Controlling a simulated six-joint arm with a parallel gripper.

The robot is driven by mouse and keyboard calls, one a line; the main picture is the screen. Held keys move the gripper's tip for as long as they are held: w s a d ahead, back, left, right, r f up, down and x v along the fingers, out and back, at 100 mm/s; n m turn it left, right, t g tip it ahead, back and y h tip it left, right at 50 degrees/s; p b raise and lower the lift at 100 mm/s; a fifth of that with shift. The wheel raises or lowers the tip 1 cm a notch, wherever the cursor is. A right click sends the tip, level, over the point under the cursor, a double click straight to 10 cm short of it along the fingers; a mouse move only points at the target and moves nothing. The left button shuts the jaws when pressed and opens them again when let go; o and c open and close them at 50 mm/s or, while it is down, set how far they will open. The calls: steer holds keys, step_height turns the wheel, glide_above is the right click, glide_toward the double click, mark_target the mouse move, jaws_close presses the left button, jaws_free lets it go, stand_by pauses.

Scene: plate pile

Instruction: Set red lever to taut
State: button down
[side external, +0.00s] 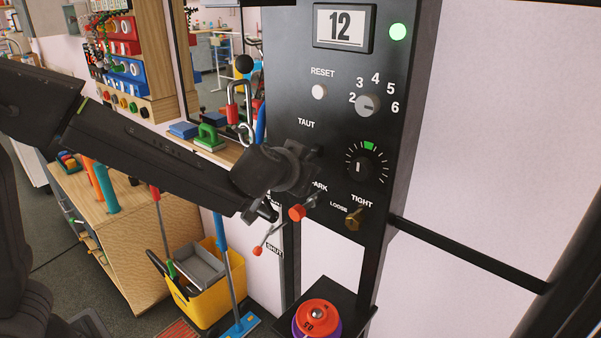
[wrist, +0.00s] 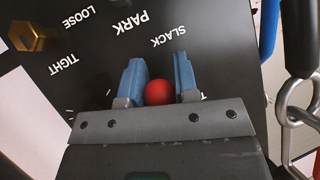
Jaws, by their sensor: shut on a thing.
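The red lever's round knob (wrist: 158,92) sits between the two blue fingertips of my gripper (wrist: 160,84) in the wrist view. My gripper is shut on it, with the black panel (wrist: 215,55) behind. The SLACK label (wrist: 167,41) shows just beyond the fingers and PARK (wrist: 130,22) farther off. In the side view my gripper (side external: 302,166) is against the panel (side external: 325,105), below the TAUT label (side external: 306,123) and above PARK, which is partly covered. The lever's shaft is hidden, so its exact setting cannot be told.
A red-ended part (side external: 297,212) sticks out just below my gripper. A brass knob (side external: 354,218) marked LOOSE and TIGHT and a black dial (side external: 367,165) are to the right. A hanging metal shackle (side external: 239,105) is close on the left.

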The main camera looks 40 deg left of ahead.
step_height(320, 180, up, 2)
steer(key=g, duration=0.4)
steer(key=shift+s+d+r+m, duration=0.1)
steer(key=shift+r+m, duration=0.05)
steer(key=shift+m, duration=0.25)
steer(key=shift+r+m+g+h, duration=0.2)
steer(key=shift+r+g, duration=0.3)
steer(key=shift+g, duration=0.6)
steer(key=shift+r+m+g+h, duration=0.15)
steer(key=shift+r+g, duration=0.3)
steer(key=shift+g, duration=0.65)
steer(key=shift+w, duration=0.2)
steer(key=c, duration=0.9)
jaws_free()
steer(key=shift+o, duration=0.2)
steer(key=shift+r, duration=0.15)
steer(key=v, duration=1.3)
steer(key=shift+r, duration=0.3)
